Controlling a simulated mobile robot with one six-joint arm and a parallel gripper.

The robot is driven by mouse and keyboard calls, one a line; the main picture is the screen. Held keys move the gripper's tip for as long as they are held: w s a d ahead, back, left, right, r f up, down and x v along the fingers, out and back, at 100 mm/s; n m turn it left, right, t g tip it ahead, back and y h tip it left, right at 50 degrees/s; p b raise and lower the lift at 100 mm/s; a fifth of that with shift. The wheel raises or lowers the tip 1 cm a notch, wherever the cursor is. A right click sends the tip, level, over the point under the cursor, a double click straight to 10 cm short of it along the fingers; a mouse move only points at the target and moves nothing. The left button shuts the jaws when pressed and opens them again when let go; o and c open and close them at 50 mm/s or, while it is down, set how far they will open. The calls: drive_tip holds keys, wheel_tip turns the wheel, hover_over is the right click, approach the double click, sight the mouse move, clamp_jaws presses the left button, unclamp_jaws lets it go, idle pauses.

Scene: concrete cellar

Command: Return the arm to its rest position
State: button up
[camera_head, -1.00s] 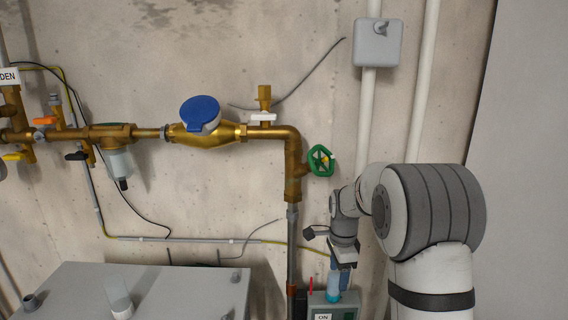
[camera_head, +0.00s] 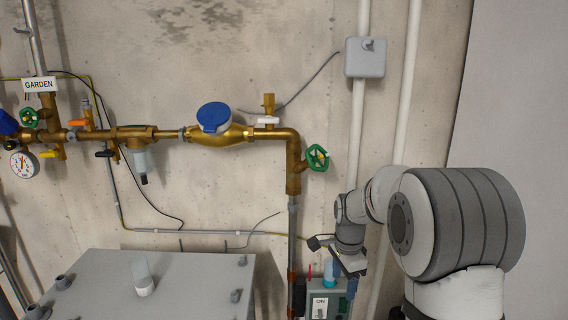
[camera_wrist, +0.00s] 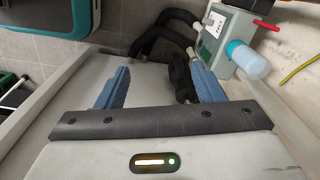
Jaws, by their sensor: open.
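My gripper (camera_wrist: 155,88) shows in the wrist view with its two blue fingers well apart and nothing between them. In the head view my gripper (camera_head: 350,279) hangs at the end of my arm at the lower right, pointing down. It is beside a grey-green box with an ON label (camera_head: 318,300), which also shows in the wrist view (camera_wrist: 222,45). A blue-capped bottle-like part (camera_head: 330,273) on the box is close to the gripper; in the wrist view it (camera_wrist: 247,60) lies clear of the fingers.
Brass piping with a blue-capped meter (camera_head: 214,118) and a green handwheel (camera_head: 317,158) runs along the concrete wall. A grey cabinet (camera_head: 165,285) stands at the lower left. White vertical pipes (camera_head: 357,130) and a junction box (camera_head: 365,58) are behind my arm.

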drive_tip(key=s+r+n+t+p, duration=0.1)
drive_tip(key=s+r+n+p, duration=0.5)
drive_tip(key=s+r, duration=0.3)
drive_tip(key=s+r+n+t+p, duration=0.1)
drive_tip(key=s+r+n+p, duration=0.5)
drive_tip(key=s, duration=1)
wheel_tip(320, 180, up, 4)
drive_tip(key=n, duration=0.2)
drive_tip(key=shift+s+r+n+p, duration=0.15)
drive_tip(key=shift+s+n+p, duration=0.2)
drive_tip(key=shift+n, duration=0.05)
drive_tip(key=shift+d, duration=0.1)
